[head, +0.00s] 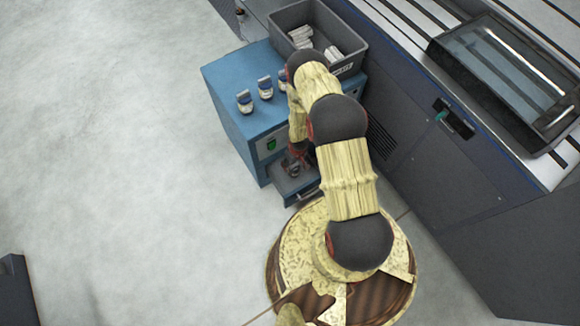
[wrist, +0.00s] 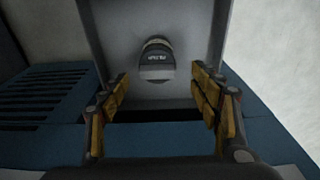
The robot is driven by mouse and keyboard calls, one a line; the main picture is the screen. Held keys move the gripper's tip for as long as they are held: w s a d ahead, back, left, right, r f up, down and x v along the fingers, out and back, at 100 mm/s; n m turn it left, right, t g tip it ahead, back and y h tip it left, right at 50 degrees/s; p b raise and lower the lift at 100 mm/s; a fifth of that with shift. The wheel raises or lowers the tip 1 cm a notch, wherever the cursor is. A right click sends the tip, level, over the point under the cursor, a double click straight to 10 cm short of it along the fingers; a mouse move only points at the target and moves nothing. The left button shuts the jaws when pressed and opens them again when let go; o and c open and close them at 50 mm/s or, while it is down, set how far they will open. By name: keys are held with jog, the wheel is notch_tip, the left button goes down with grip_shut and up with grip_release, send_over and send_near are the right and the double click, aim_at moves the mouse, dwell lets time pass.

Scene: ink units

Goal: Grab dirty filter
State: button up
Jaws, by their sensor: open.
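A dark filter (wrist: 156,60) with a pale band and white lettering lies in the open grey drawer (wrist: 190,98), near the middle of its floor in the wrist view. My gripper (wrist: 160,92) is open, with its yellow-padded fingers spread to the left and right at the near edge of the drawer. The filter lies beyond the fingertips, between their lines, and nothing is held. In the head view my gripper (head: 298,150) hangs over the pulled-out drawer (head: 290,187), and my arm hides part of this area.
The blue cabinet (head: 228,78) carries several white and dark filters (head: 244,101) on its top. A grey bin (head: 346,68) with white pieces inside stands behind it. A large dark machine (head: 430,175) borders the right.

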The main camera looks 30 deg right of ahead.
aim_at(293, 168)
jog(key=shift+w+f+b, duration=0.2)
jog(key=shift+f+b, duration=0.25)
jog(key=shift+f, duration=0.75)
jog(key=shift+w+d+f+b, duration=0.15)
jog(key=shift+f+b, duration=1.45)
jog(key=shift+f, duration=1.15)
jog(key=shift+r, duration=0.1)
jog(key=shift+c, duration=1.2)
jog(key=c, duration=1.1)
